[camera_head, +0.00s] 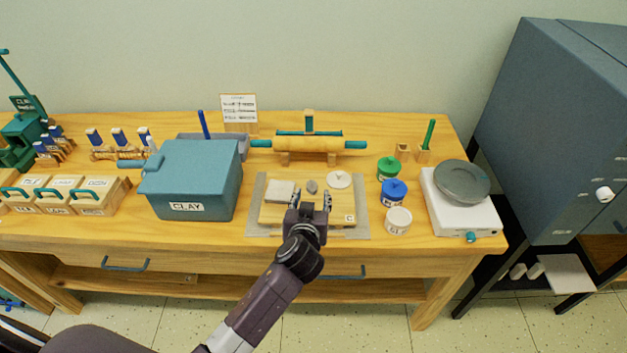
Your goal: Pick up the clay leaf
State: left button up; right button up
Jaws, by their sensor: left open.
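A wooden board (268,212) lies on a grey mat (254,226) in the middle of the table. On it, a small grey oval piece (312,186) looks like the clay leaf, but its shape is too small to be sure. A pale square slab (279,190) lies to its left and a whitish round piece (339,179) to its right. My left gripper (309,197) is open over the front of the board, just nearer than the oval piece, with nothing visible between its fingers. It hides part of the board. My right gripper is not in view.
A blue CLAY bin (192,180) stands left of the board. Green (389,168), blue (394,192) and white (398,220) jars stand close on the right, then a white scale (462,215). A rolling pin (308,144) rests on a stand behind.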

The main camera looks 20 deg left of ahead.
aim_at(312, 186)
pick_arm(q)
jog(key=shift+w+a+f, duration=0.15)
jog(key=shift+w+f, duration=0.05)
jog(key=shift+w, duration=0.25)
jog(key=shift+w+a, duration=0.1)
jog(key=shift+w, duration=0.1)
jog(key=shift+w+a+f, duration=0.1)
jog(key=shift+w+f, duration=0.05)
jog(key=shift+f, duration=0.05)
jog(key=x, duration=0.1)
jog(key=p+x, duration=0.1)
jog(key=x, duration=0.1)
jog(key=shift+a+f, duration=0.2)
jog(key=shift+f, duration=0.2)
jog(key=shift+w+a+f, duration=0.1)
jog(key=shift+w+f, duration=0.2)
jog(key=shift+w, duration=0.3)
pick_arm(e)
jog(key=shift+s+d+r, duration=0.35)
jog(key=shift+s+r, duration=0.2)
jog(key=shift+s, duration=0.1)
pick_arm(q)
jog(key=c, duration=1.2)
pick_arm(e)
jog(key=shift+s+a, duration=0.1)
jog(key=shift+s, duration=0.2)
